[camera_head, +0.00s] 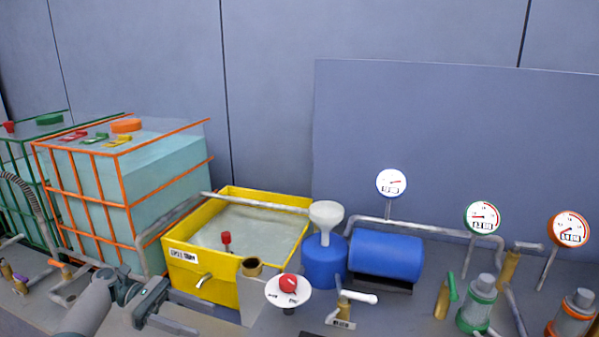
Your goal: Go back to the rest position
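My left arm comes in at the bottom left. My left gripper (203,318) is low in front of the yellow tank (195,282), over the grey bench. Its two fingers look spread apart, with nothing visible between them. My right gripper is not in view.
A caged orange-framed tank (130,222) stands behind my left arm. A red knob on a white disc (289,299), a white-handled valve (355,297), a blue drum with funnel (324,262) and a blue cylinder (386,254) stand to the right. Gauges and pipes fill the far right.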

